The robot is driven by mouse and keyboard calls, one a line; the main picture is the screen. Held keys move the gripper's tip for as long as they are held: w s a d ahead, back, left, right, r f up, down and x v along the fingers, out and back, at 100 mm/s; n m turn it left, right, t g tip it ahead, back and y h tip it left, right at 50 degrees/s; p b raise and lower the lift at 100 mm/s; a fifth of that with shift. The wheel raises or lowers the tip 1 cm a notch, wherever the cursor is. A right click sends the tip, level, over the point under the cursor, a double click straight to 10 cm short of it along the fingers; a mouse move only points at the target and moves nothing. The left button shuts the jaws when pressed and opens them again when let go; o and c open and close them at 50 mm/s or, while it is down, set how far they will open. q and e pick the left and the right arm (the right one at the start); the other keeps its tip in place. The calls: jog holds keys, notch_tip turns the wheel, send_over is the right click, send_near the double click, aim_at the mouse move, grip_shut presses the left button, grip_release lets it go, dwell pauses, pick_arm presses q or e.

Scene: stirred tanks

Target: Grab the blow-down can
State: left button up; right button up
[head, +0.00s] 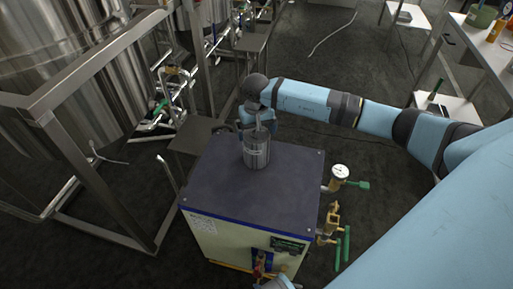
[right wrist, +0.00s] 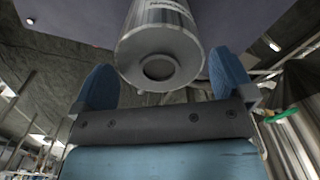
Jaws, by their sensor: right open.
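The blow-down can (head: 257,154), a grey metal cylinder, stands upright on the dark top of a box-shaped unit (head: 240,190). My right gripper (head: 257,122) is at the can's upper end, its arm coming in from the right. In the right wrist view the can (right wrist: 160,45) shows its round end with a dark circular recess. The blue fingers of the right gripper (right wrist: 163,75) are apart, one to each side of that end, with visible gaps. Whether the fingertips overlap the can's sides is hard to tell. My left gripper is not recognisable in either view.
A steel frame (head: 85,70) with large tanks stands at the left. A gauge (head: 340,171) and green-handled valves (head: 346,243) stick out from the unit's right side. The unit's dark top is otherwise clear. A table (head: 490,40) stands at the far right.

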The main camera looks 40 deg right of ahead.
aim_at(256, 152)
notch_tip(256, 152, down, 4)
jog(key=shift+f, duration=0.2)
jog(key=shift+s, duration=0.1)
jog(key=c, duration=0.7)
pick_arm(q)
jog(key=shift+d, duration=0.1)
pick_arm(e)
jog(key=shift+r, duration=0.1)
